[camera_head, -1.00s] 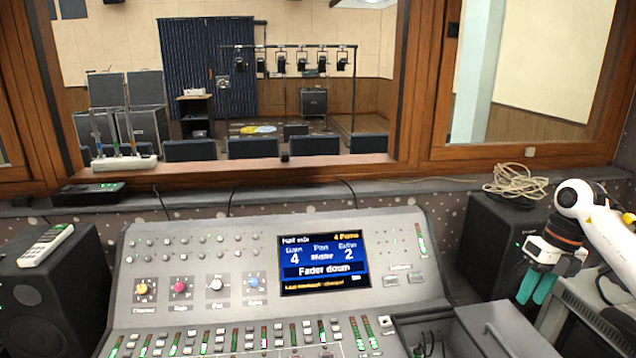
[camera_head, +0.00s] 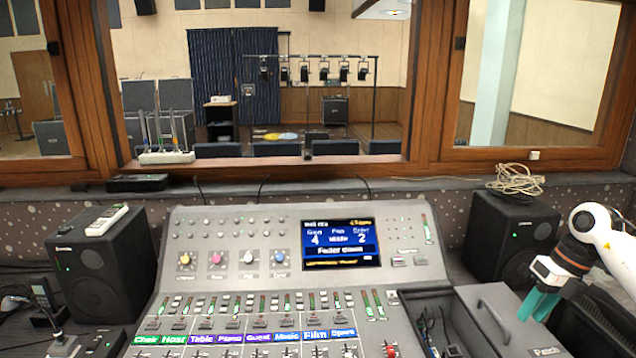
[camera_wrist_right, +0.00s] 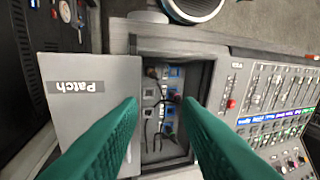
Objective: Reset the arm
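My right gripper (camera_head: 540,304) is at the right of the head view, above the patch bay lid to the right of the mixing console (camera_head: 190,232). Its two teal fingers also show in the right wrist view (camera_wrist_right: 160,125), spread apart with nothing between them. Beyond the fingers lies an open patch bay (camera_wrist_right: 165,100) with cables and sockets inside. Its grey lid (camera_wrist_right: 85,135), marked "Patch", stands open beside it. The console screen (camera_head: 342,244) reads "Fader down". My left gripper is not in any frame.
Black speakers stand at left (camera_head: 95,262) and right (camera_head: 497,238) behind the console. A coil of cable (camera_head: 515,180) lies on the ledge above the right speaker. A microphone (camera_head: 50,310) stands at the left. A window with a wooden frame (camera_head: 420,150) closes off the back.

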